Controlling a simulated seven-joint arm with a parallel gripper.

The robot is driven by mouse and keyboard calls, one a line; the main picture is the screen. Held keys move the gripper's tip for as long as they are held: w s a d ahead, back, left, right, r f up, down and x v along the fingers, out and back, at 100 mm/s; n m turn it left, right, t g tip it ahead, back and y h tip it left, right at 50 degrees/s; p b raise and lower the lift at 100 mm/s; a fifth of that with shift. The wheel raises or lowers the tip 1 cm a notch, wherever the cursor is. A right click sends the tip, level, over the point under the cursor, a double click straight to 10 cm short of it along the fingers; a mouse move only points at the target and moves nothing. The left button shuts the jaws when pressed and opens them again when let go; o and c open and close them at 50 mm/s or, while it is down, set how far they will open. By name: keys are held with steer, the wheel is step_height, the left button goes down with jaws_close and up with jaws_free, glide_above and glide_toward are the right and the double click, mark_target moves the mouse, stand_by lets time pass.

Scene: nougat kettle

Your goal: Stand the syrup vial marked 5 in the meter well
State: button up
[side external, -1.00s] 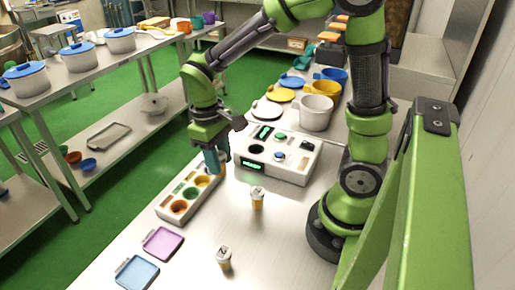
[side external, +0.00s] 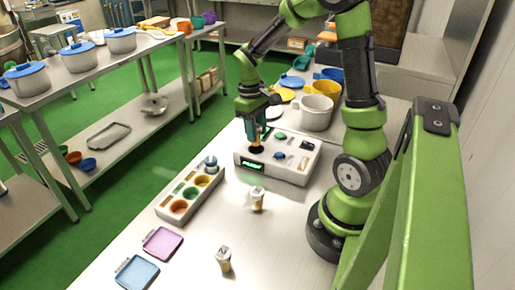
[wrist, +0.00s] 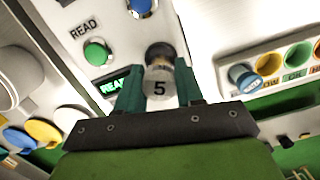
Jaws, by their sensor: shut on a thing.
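The vial marked 5 (wrist: 160,88) is held between the teal fingers of my gripper (wrist: 160,95), its numbered cap facing the wrist camera. In the side view my gripper (side external: 257,134) is over the white meter (side external: 292,160), and the orange vial body (side external: 256,143) shows below the fingers. The dark meter well (side external: 257,150) is right under the vial; it also shows just beyond the cap in the wrist view (wrist: 159,50). I cannot tell whether the vial's lower end is inside the well. The meter's green display (side external: 252,165) is lit.
A rack (side external: 166,213) with coloured wells stands left of the meter, a blue-capped vial (side external: 211,162) in its far end. Two white-capped vials (side external: 258,198) (side external: 223,259) stand on the table. Purple (side external: 162,243) and blue (side external: 137,273) trays lie at front. Cups (side external: 316,113) stand behind the meter.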

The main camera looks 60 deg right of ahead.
steer(key=shift+f, duration=1.45)
steer(key=shift+f, duration=0.6)
stand_by(0.4)
steer(key=o, duration=0.8)
steer(key=shift+c, duration=0.2)
steer(key=shift+w+d+r, duration=0.1)
steer(key=shift+w+r, duration=0.1)
steer(key=shift+r, duration=1.65)
steer(key=shift+w+a+r, duration=0.1)
steer(key=shift+w+r, duration=0.1)
steer(key=shift+r, duration=1.6)
steer(key=shift+w+d+r, duration=0.1)
steer(key=shift+w+r, duration=0.1)
steer(key=shift+r, duration=1.65)
